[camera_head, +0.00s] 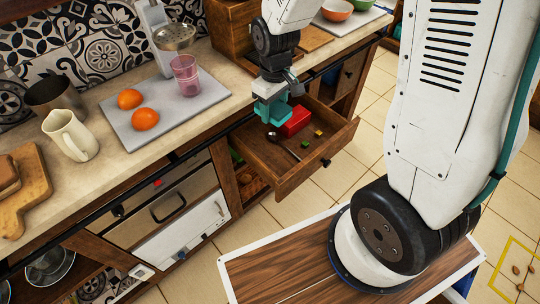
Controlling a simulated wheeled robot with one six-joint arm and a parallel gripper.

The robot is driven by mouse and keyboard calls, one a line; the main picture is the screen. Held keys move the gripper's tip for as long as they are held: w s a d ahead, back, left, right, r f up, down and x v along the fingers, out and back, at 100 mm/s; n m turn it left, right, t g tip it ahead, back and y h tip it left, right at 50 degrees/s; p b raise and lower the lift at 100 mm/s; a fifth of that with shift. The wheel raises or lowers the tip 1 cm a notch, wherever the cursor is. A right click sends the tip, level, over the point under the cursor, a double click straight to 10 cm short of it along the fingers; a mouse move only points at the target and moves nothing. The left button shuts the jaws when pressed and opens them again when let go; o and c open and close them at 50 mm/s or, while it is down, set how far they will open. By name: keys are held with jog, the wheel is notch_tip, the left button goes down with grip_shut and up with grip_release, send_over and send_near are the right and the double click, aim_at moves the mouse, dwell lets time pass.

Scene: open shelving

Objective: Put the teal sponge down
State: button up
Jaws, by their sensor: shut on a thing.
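The teal sponge (272,111) is in my gripper (273,97), which points down over the open wooden drawer (287,183). My gripper is shut on the sponge. The sponge is over the back part of the drawer, left of a red block (295,121). I cannot tell whether the sponge touches the drawer floor or the red block. The fingertips are partly hidden by the sponge and the wrist.
In the drawer lie a dark spoon (283,143), a small green cube (305,144) and a small yellow cube (318,133). The counter above holds a grey board (180,121) with two oranges (145,119) and a pink glass (186,76). A white jug (70,135) stands left.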

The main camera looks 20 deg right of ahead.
jog(key=m, duration=0.1)
send_over(273, 163)
jog(key=f, duration=1.8)
jog(key=shift+w+f, duration=0.1)
jog(key=shift+w, duration=0.2)
jog(key=shift+f, duration=2.55)
jog(key=shift+f, duration=0.2)
jog(key=o, duration=1)
jog(key=shift+d, duration=0.15)
jog(key=shift+s+f, duration=0.1)
jog(key=shift+s, duration=0.1)
